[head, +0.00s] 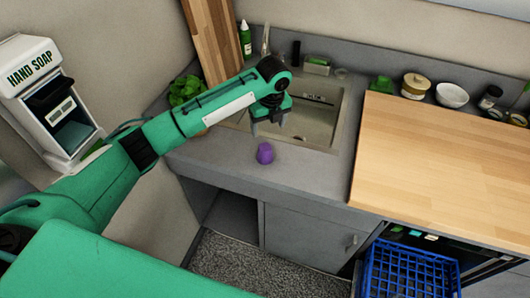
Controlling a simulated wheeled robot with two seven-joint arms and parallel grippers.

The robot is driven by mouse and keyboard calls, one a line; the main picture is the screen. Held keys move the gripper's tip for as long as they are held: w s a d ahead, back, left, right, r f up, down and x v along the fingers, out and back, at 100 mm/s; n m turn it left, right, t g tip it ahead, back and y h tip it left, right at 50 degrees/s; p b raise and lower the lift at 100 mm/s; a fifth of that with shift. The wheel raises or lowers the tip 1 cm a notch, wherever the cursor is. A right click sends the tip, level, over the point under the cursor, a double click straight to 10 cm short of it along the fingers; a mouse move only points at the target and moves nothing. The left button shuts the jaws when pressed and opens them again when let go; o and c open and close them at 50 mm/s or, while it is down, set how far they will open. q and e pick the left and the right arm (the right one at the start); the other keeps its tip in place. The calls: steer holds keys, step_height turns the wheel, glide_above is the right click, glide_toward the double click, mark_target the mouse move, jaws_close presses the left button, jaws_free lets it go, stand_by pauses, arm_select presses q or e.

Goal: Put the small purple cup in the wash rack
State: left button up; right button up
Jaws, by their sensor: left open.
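A small purple cup (265,153) stands on the grey counter in front of the sink. My left gripper (268,127) is open and empty, above and just behind the cup in the picture, near the sink's left front edge. It appears apart from the cup. A blue rack (408,270), which looks like the wash rack, is at the lower right, below the counter. Its lower part is cut off by the picture's edge. My right gripper is not in view.
The sink (312,122) lies behind the cup. A wooden worktop (440,165) with a clear surface is on the right. Jars and a white bowl (452,95) line the back wall. A leafy plant (187,90) and a hand soap dispenser (50,95) are on the left.

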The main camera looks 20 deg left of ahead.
mark_target(265, 147)
arm_select(q)
steer(key=f, duration=0.2)
steer(key=f+p, duration=0.1)
steer(key=f, duration=0.4)
steer(key=shift+w+a+p, duration=0.25)
steer(key=shift+p, duration=0.15)
steer(key=f+p, duration=0.1)
steer(key=f, duration=0.1)
steer(key=f+p, duration=0.1)
steer(key=f, duration=0.1)
steer(key=shift+a+p, duration=0.35)
steer(key=shift+w+f, duration=0.15)
steer(key=shift+f, duration=0.55)
steer(key=c, duration=1.2)
steer(key=shift+o, duration=0.2)
